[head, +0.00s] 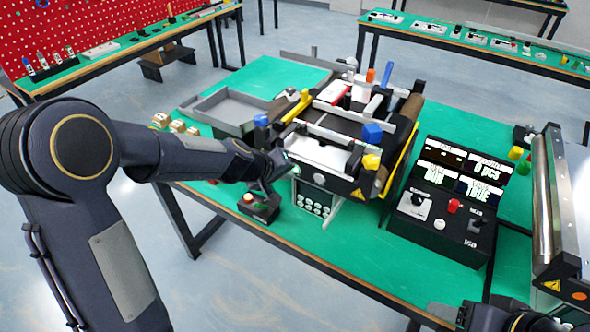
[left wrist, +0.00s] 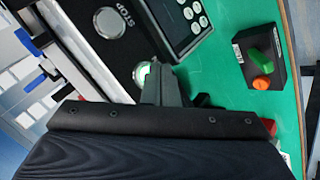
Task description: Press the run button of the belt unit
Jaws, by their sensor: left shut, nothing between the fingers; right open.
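The belt unit (head: 330,155) stands on the green table, with rollers, guides and colored knobs on top. My left gripper (head: 284,166) is shut and empty at its near left side. In the left wrist view the shut fingertips (left wrist: 158,75) are right beside a round green-lit run button (left wrist: 142,73) and partly cover it; I cannot tell whether they touch it. A grey STOP button (left wrist: 110,22) sits on the same black panel. A green glow of the run button (head: 296,170) shows in the head view. My right gripper (head: 462,316) is open at the bottom edge, partly cut off.
A keypad unit (head: 315,199) is close to the left fingers. A small black button box (head: 262,208) sits left of it. A control box (head: 440,222) with displays, switches and a red button stands to the right. A grey tray (head: 228,108) lies behind left. A metal roller (head: 545,195) is far right.

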